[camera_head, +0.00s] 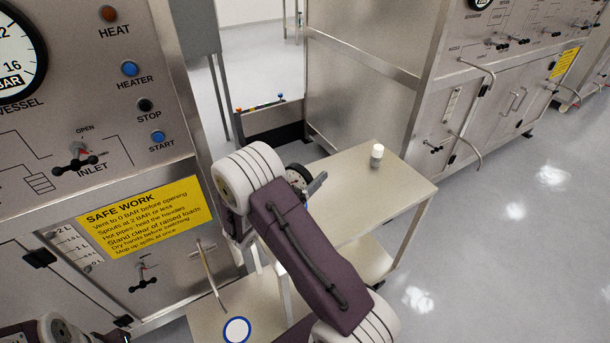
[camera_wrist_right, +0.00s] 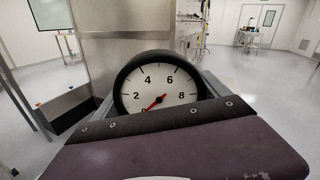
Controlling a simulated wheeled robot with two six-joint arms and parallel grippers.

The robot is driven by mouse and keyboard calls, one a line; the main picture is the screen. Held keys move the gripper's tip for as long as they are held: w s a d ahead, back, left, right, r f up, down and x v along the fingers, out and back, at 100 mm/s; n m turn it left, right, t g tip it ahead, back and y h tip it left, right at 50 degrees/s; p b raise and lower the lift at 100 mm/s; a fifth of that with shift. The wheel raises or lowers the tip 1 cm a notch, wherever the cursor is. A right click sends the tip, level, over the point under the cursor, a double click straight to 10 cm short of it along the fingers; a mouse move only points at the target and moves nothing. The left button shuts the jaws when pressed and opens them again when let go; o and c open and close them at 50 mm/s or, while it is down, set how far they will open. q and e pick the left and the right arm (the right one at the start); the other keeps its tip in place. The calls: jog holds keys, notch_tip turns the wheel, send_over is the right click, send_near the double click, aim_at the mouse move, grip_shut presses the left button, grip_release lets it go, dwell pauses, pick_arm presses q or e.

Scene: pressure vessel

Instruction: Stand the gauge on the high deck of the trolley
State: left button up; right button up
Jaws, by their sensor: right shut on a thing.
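The gauge (camera_wrist_right: 160,92) has a black rim and a white dial with a red needle, and it faces the right wrist camera. In the head view the gauge (camera_head: 296,173) is a small dark round shape, partly hidden behind my arm. My right gripper (camera_head: 314,184) is shut on it; the grey fingers show on both sides of the dial in the wrist view. The trolley's high deck (camera_head: 345,190) is a pale metal top. The gauge is by its left part; I cannot tell whether it touches the deck. My left gripper is out of view.
A small white-capped jar (camera_head: 376,158) stands on the high deck near its back right. A lower surface (camera_head: 205,318) with a blue ring mark (camera_head: 236,330) lies to the left. A steel control panel (camera_head: 90,110) rises at the left. The deck's right front is bare.

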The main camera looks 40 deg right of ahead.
jog(key=shift+f, duration=0.1)
jog(key=o, duration=1.9)
jog(key=shift+o, duration=0.2)
jog(key=shift+r, duration=0.25)
jog(key=v, duration=1.2)
jog(key=shift+f, duration=0.1)
